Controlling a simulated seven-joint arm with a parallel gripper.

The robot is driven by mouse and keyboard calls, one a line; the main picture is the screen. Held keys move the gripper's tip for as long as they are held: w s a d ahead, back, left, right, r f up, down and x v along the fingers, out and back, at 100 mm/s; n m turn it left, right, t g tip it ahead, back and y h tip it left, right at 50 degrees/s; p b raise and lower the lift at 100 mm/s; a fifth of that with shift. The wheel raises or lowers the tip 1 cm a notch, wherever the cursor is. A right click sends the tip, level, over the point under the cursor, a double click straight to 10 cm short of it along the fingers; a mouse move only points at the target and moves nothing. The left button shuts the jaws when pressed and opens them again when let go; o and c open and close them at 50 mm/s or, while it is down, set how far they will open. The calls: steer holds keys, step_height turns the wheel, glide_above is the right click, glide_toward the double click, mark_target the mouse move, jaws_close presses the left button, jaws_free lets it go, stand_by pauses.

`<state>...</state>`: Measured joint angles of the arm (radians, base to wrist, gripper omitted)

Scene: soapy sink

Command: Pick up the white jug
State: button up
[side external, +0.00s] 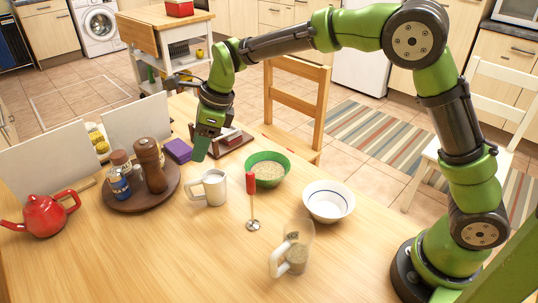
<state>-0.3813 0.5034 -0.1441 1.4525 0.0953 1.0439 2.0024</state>
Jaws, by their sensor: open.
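The white jug (214,189) stands upright on the wooden table, with its handle on its left side. My gripper (203,146) hangs above the table, pointing down, with its green fingertips above the jug in the picture and apart from it. The gripper is open and nothing shows between its fingers. One finger largely hides the other.
A green bowl (267,169), a red-handled utensil (252,203), a white bowl (328,202) and a clear jug (293,250) stand right of the white jug. A round tray (128,204) with a pepper mill (150,164) and jars is left.

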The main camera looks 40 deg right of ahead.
mark_target(188, 182)
steer(key=x, duration=1)
steer(key=shift+f, duration=0.4)
steer(key=shift+x, duration=2.8)
steer(key=shift+d, duration=0.2)
jaws_close()
